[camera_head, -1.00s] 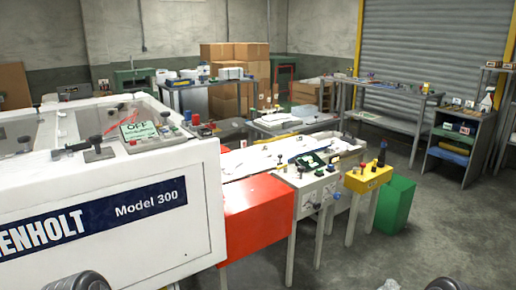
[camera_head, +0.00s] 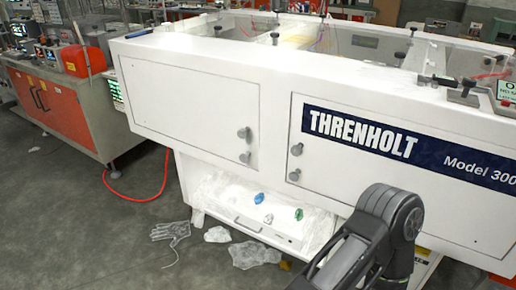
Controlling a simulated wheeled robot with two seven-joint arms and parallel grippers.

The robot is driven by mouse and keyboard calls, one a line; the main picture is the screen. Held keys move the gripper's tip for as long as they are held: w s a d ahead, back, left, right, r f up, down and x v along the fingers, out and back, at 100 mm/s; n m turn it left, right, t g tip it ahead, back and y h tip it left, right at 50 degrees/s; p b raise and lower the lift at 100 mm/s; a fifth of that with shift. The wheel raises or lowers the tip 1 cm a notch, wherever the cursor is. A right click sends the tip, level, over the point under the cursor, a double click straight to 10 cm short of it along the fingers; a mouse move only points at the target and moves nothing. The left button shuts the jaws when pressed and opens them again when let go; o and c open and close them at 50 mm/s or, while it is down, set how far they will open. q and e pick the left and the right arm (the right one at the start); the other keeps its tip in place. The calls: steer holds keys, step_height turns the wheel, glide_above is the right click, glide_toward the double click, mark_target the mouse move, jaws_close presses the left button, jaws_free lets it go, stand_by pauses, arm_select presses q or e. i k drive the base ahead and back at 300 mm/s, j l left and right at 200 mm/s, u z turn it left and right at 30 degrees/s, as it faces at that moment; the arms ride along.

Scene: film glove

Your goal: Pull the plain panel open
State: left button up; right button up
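The plain panel (camera_head: 188,108) is a white door without lettering on the left part of the big white machine's front. It looks closed, flush with the front. Two grey knobs, an upper one (camera_head: 243,133) and a lower one (camera_head: 245,157), sit near its right edge. To its right is another panel (camera_head: 340,170), bearing the dark blue THRENHOLT sign (camera_head: 363,136) and two knobs at its left edge. A grey link of one of my arms shows at the lower right, in front of the machine. Neither gripper is in view.
An open white tray (camera_head: 240,222) with small blue and green items juts out below the panels. A glove-shaped film piece (camera_head: 172,231) and crumpled film (camera_head: 255,253) lie on the floor. A red hose (camera_head: 140,197) runs near an orange-fronted cabinet (camera_head: 55,110). Floor at lower left is mostly clear.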

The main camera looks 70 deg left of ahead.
mark_target(205, 111)
steer(key=u, duration=2.8)
